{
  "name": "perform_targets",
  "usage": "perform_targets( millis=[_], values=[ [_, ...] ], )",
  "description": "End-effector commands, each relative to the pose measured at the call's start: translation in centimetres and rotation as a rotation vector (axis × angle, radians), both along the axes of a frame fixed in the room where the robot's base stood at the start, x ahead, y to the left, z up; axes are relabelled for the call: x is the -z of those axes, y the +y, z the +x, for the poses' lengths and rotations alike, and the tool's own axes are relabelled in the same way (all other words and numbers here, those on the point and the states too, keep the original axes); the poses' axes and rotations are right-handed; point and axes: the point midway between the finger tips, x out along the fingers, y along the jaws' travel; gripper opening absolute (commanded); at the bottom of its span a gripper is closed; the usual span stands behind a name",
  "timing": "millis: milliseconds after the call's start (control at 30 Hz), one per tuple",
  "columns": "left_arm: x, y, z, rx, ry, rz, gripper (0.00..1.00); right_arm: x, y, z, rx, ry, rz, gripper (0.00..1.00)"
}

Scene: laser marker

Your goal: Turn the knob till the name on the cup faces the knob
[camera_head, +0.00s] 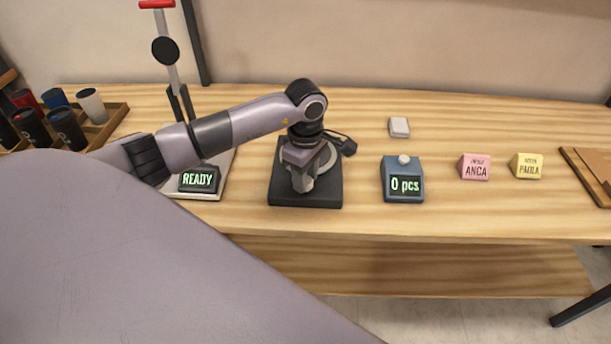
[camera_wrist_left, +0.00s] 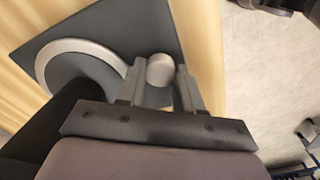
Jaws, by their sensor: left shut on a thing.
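My left gripper (camera_head: 302,183) is over the front of a dark square base (camera_head: 325,193) with a light ring on top. In the left wrist view, its two fingers (camera_wrist_left: 160,80) are shut on the round grey knob (camera_wrist_left: 160,69) at the base's edge. The ring (camera_wrist_left: 52,58) lies left of the knob in that view. A dark shape (camera_wrist_left: 60,115) rises over the ring and may be the cup; I cannot tell for sure. No name on it shows. My arm hides much of the base in the head view. My right gripper is not in view.
A READY display (camera_head: 198,179) stands left of the base, near a tall stand with a red handle (camera_head: 157,4). A wooden tray (camera_head: 117,116) holds several cups. A counter reading 0 pcs (camera_head: 404,188), a pink ANCA block (camera_head: 475,168) and a yellow PAOLA block (camera_head: 527,167) stand right.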

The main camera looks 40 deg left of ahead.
Motion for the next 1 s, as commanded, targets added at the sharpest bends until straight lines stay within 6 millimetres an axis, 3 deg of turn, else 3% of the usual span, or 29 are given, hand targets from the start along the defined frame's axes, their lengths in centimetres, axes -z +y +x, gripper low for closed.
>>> perform_targets(
  millis=[600,1000],
  values=[
    [0.1,-0.1,0.0,-0.576,0.001,-0.001,0.05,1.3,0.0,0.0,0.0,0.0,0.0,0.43],
    [0.1,-0.1,0.0,-0.858,0.001,-0.001,0.05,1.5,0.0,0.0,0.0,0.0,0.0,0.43]
  ],
)
